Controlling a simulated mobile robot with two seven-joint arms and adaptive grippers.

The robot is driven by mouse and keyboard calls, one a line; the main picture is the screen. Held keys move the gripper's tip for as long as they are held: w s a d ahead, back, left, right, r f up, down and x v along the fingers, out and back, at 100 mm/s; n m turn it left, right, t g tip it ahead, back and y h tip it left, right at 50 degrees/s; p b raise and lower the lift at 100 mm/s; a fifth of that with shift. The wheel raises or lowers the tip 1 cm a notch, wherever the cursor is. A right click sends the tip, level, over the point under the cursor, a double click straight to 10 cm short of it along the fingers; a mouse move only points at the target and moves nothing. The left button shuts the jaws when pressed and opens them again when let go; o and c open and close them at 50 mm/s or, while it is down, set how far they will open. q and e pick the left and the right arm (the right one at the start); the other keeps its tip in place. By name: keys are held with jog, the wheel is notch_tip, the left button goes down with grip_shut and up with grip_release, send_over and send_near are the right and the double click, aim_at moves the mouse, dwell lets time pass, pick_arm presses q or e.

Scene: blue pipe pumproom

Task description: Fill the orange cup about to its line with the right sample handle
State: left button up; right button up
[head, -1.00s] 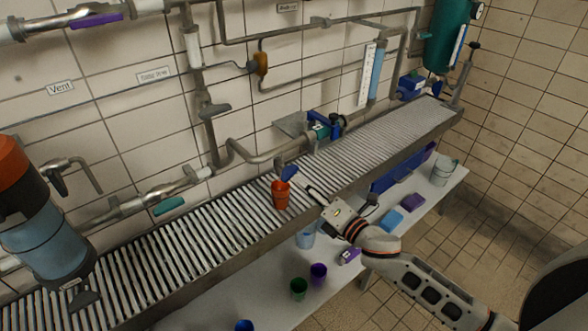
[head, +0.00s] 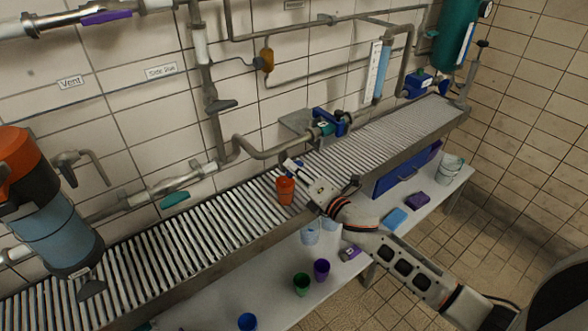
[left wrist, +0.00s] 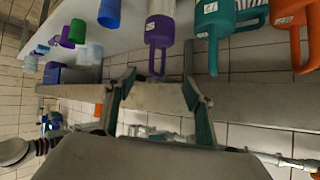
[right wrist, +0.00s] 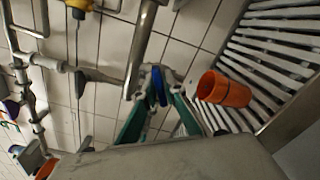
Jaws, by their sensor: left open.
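The orange cup (head: 285,191) stands upright on the slatted metal rack. In the right wrist view the orange cup (right wrist: 224,90) is right of my fingers and apart from them; its contents and line cannot be made out. My left gripper (left wrist: 161,80) is open and empty, and is outside the head view.
The slatted rack (head: 190,241) runs along the tiled wall under pipes and valves. A lower shelf (head: 205,300) holds a green cup (head: 302,284), a purple cup (head: 321,270) and other items. Handled jugs, including a purple one (left wrist: 158,32), are near my left gripper.

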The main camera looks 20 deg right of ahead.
grip_shut()
jog(key=m+p, duration=0.2)
jog(key=m, duration=0.1)
jog(key=shift+r, duration=0.1)
jog(key=shift+m+p, duration=0.7)
jog(key=shift+m, duration=1)
jog(key=o, duration=0.7)
grip_release()
